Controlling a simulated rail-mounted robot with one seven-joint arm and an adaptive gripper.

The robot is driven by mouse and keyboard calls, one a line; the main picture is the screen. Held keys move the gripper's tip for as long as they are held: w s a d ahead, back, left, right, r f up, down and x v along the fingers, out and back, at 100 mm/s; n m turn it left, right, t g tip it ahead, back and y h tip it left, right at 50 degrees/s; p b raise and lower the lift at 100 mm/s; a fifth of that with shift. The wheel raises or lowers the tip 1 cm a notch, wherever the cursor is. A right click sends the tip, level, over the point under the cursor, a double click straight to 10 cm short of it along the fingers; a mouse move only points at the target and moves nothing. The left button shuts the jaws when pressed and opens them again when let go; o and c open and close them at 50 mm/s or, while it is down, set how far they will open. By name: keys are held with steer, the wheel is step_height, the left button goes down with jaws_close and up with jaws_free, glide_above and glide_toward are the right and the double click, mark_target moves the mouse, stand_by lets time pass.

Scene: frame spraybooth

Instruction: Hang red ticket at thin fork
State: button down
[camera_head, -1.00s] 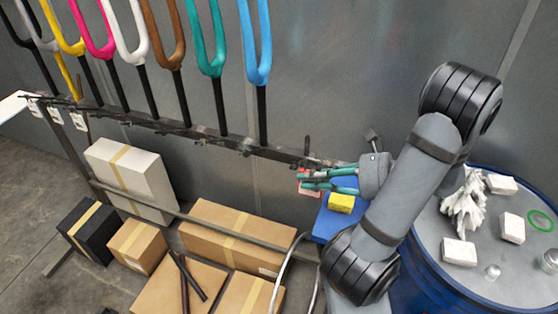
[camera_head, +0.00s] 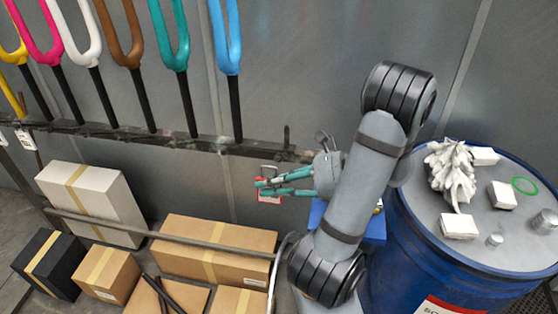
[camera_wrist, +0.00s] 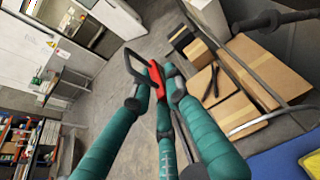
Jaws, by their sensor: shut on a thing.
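My gripper (camera_head: 260,187) has teal fingers and is shut on the red ticket (camera_head: 268,198), below the right end of the rail. In the wrist view, the ticket (camera_wrist: 155,75) shows as a red strip between the fingertips (camera_wrist: 157,88), with a dark loop beside it; the fingers hide part of it. Forks stand along the rail with prongs up: yellow (camera_head: 18,55), pink (camera_head: 42,40), white (camera_head: 83,40), brown (camera_head: 124,40), teal (camera_head: 175,40) and blue (camera_head: 229,40). I cannot tell for sure which is the thin fork. The ticket is apart from all of them.
The dark rail (camera_head: 150,136) runs along the wall, with a white ticket (camera_head: 24,138) hanging at its left. Several boxes, including a long brown box (camera_head: 190,262), lie below. A blue barrel (camera_head: 385,270) with loose items on top stands right.

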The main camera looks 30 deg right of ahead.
steer(key=w+d+f+p, duration=0.3)
steer(key=w+d+f, duration=0.4)
steer(key=w, duration=0.3)
steer(key=shift+w+d+f+p, duration=0.15)
steer(key=shift+w+d+p, duration=0.2)
steer(key=shift+d, duration=0.1)
steer(key=shift+f, duration=0.2)
steer(key=c, duration=1.7)
jaws_free()
steer(key=shift+r, duration=0.1)
